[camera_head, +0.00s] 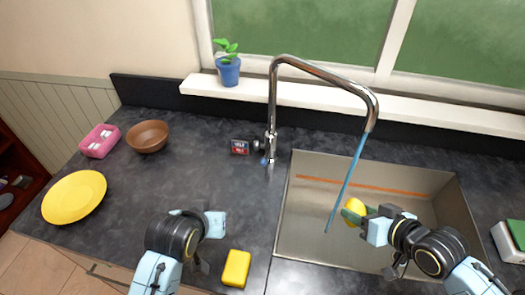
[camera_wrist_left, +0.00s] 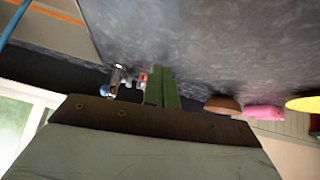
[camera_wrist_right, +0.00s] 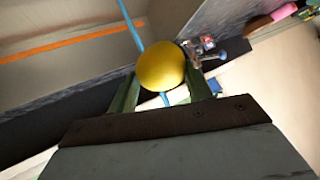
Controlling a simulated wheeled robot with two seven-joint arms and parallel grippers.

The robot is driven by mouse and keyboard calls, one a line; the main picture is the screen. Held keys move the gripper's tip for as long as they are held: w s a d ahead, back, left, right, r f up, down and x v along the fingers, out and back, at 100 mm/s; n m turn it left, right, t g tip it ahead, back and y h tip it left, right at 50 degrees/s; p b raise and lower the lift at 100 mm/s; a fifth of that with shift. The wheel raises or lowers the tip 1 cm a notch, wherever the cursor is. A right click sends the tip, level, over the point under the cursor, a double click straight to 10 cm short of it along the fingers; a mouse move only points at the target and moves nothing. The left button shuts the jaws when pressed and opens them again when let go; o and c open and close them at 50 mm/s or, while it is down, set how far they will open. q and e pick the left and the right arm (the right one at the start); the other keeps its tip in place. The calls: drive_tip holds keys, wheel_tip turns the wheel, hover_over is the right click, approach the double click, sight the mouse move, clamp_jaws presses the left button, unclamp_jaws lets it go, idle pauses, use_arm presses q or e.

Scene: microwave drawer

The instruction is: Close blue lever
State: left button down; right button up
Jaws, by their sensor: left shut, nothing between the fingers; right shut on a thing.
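The blue lever (camera_head: 264,161) is a small blue-tipped part low on the chrome faucet (camera_head: 272,110). It also shows in the left wrist view (camera_wrist_left: 103,90) and in the right wrist view (camera_wrist_right: 213,85). A blue stream of water (camera_head: 346,185) runs from the spout into the sink. My left gripper (camera_wrist_left: 162,80) is shut and empty over the counter, apart from the lever; its fingers are mostly hidden in the head view. My right gripper (camera_head: 353,213) is shut on a yellow ball-like object (camera_wrist_right: 161,66) over the sink.
The sink (camera_head: 298,215) is on the right. A small red and white box (camera_head: 240,147) stands left of the faucet base. A yellow sponge (camera_head: 236,268) lies near the front edge. A brown bowl (camera_head: 147,136), pink container (camera_head: 100,141) and yellow plate (camera_head: 74,197) are at left.

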use_arm(q)
drive_tip(key=w+d+r+t+h, duration=0.1)
drive_tip(key=w+d+r+t, duration=0.3)
drive_tip(key=w+d+r, duration=0.6)
use_arm(e)
drive_tip(key=shift+s+d, duration=0.1)
drive_tip(key=shift+d, duration=0.1)
use_arm(q)
hover_over(266, 153)
drive_tip(key=s+a, duration=0.1)
wheel_tip(266, 153, down, 4)
use_arm(e)
drive_tip(key=shift+r+p, duration=0.2)
drive_tip(key=shift+p, duration=0.2)
use_arm(q)
drive_tip(key=shift+s+f, duration=0.45)
drive_tip(key=shift+f, duration=0.4)
drive_tip(key=shift+s+f, duration=0.45)
drive_tip(key=shift+f, duration=0.4)
